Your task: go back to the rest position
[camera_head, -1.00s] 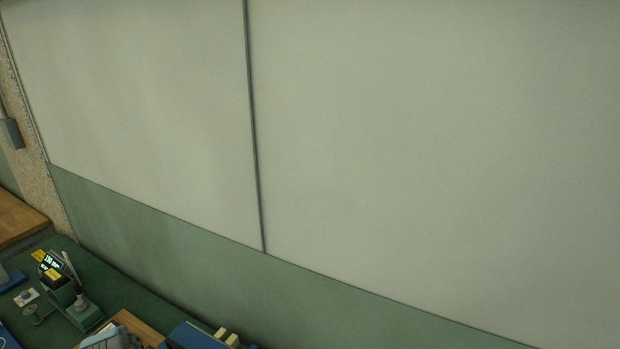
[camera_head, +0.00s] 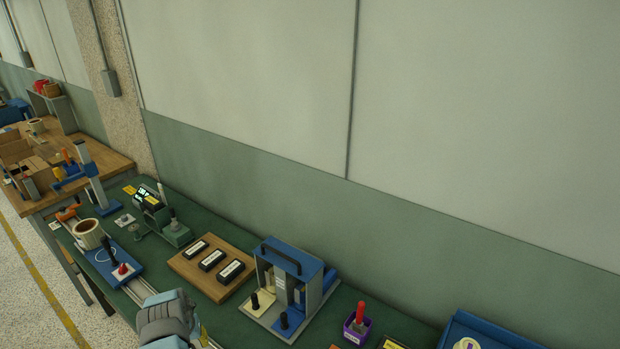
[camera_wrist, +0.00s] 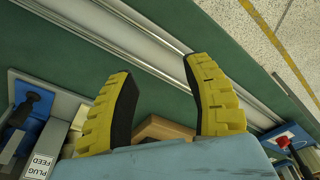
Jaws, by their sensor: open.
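My gripper (camera_wrist: 160,105) shows in the wrist view as two yellow fingers with dark inner pads, spread apart. Nothing is between the fingertips; the green bench top (camera_wrist: 155,65) and a rail (camera_wrist: 110,45) lie beyond them.
A wooden board (camera_head: 207,270) with three black blocks lies on the green bench. A blue-and-grey fixture (camera_head: 290,285) stands to its right. A purple cup (camera_head: 355,328) and a blue tray (camera_head: 485,335) are further right. A wooden table (camera_head: 100,165) with boxes stands at left.

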